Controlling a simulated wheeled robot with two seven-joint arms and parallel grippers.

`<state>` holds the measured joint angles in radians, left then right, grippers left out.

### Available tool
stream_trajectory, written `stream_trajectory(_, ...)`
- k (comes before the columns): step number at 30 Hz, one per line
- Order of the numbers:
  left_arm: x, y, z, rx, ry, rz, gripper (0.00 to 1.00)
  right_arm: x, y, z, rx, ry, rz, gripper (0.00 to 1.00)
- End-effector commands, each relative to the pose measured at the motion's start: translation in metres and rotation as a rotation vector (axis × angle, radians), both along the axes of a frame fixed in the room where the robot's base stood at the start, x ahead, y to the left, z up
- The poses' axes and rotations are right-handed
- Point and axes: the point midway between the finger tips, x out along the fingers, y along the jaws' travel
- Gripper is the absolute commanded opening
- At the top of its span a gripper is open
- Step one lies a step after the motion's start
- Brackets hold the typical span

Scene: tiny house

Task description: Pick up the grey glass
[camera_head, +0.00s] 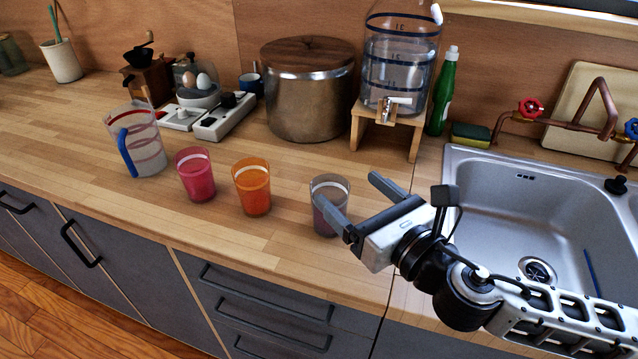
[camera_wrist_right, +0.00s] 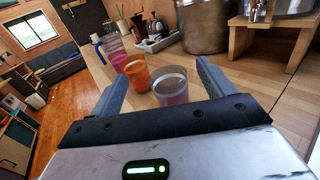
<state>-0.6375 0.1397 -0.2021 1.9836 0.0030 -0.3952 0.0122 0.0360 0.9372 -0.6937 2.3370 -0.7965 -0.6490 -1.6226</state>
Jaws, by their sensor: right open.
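The grey glass (camera_head: 331,190) stands upright on the wooden counter, the rightmost in a row of glasses. In the right wrist view the grey glass (camera_wrist_right: 171,88) shows between my fingers, ahead of the palm. My right gripper (camera_head: 350,203) is open, coming in from the right. In the head view one finger crosses in front of the glass's lower part and the other lies behind and to its right. Its open fingers also show in the right wrist view (camera_wrist_right: 160,80). I cannot tell whether either finger touches the glass. My left gripper is out of view.
An orange glass (camera_head: 252,188), a red glass (camera_head: 196,175) and a clear pitcher (camera_head: 149,150) with a blue handle stand to the left. A large metal pot (camera_head: 306,105) and a water dispenser (camera_head: 399,65) on a wooden stand (camera_head: 414,140) are behind. The sink (camera_head: 480,170) is right.

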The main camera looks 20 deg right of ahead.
Motion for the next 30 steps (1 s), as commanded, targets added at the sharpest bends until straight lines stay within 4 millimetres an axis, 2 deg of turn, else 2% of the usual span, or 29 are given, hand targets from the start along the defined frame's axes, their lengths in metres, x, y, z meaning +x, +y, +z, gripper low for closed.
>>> stream_trajectory(5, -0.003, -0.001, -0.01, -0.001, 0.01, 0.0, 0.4, 0.0, 0.0, -0.024, 0.003, 0.006, -0.002, 0.81)
stream_trajectory(9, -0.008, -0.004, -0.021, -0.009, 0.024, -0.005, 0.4, 0.0, 0.0, -0.056, 0.003, 0.006, -0.002, 0.81)
stream_trajectory(14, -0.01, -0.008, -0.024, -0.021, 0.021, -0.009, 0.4, 0.0, 0.0, -0.084, 0.002, 0.005, -0.001, 0.81)
stream_trajectory(16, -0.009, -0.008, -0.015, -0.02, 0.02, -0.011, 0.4, 0.008, 0.002, -0.079, 0.004, 0.0, -0.002, 0.81)
stream_trajectory(23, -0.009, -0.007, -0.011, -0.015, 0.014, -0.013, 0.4, 0.023, 0.008, -0.079, 0.006, 0.002, -0.001, 0.81)
stream_trajectory(30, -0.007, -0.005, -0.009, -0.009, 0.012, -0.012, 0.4, 0.059, 0.021, -0.078, 0.006, 0.001, -0.002, 0.81)
